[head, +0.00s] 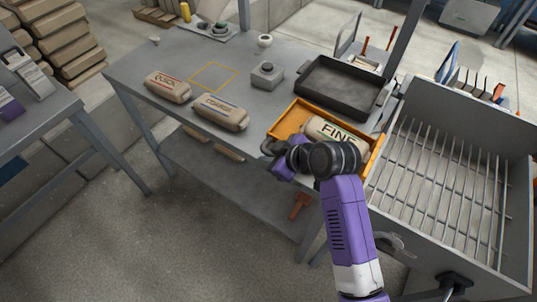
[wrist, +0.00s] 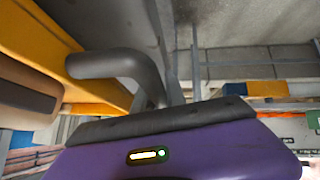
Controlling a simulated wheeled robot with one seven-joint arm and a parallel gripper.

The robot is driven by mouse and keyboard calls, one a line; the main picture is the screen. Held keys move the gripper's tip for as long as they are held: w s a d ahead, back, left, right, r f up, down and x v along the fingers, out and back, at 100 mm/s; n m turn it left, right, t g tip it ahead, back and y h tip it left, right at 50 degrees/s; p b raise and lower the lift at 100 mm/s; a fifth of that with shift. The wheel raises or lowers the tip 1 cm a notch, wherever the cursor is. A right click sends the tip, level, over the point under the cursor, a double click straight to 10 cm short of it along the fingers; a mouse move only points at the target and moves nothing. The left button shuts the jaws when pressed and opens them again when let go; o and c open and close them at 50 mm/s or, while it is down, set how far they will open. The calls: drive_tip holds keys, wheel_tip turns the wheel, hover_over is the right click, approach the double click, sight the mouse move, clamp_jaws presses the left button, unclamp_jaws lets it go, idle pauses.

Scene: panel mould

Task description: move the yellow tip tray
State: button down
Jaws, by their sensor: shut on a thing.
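The yellow tip tray (head: 283,123) sits on the grey workbench, with a beige bag marked FINE (head: 334,131) lying in it. In the wrist view, the tray's yellow wall (wrist: 85,70) and its dark tubular handle (wrist: 115,63) are close by. My gripper (head: 272,158) is at the tray's near left corner, shut on the tray's handle. My arm hides the near side of the tray. In the wrist view, a dark pad and purple body of my gripper (wrist: 165,115) fill the bottom, with the handle's end running down behind the pad.
A thin yellow outline (head: 213,76) marks bare bench at the back left. Bags marked COARSE (head: 220,112) and QUICK (head: 168,87) lie left of the tray. A grey block with a button (head: 267,75) and a black pan (head: 338,88) stand behind it. A barred grey bin (head: 440,190) is at right.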

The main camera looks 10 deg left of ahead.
drive_tip(key=c, duration=1.4)
unclamp_jaws()
drive_tip(key=shift+o, duration=0.2)
drive_tip(key=shift+r, duration=0.1)
drive_tip(key=shift+s+d+r, duration=0.1)
drive_tip(key=shift+d+r, duration=0.2)
drive_tip(key=shift+b+v, duration=0.4)
drive_tip(key=shift+v, duration=3.05)
drive_tip(key=shift+s+f, duration=0.1)
drive_tip(key=shift+s, duration=0.05)
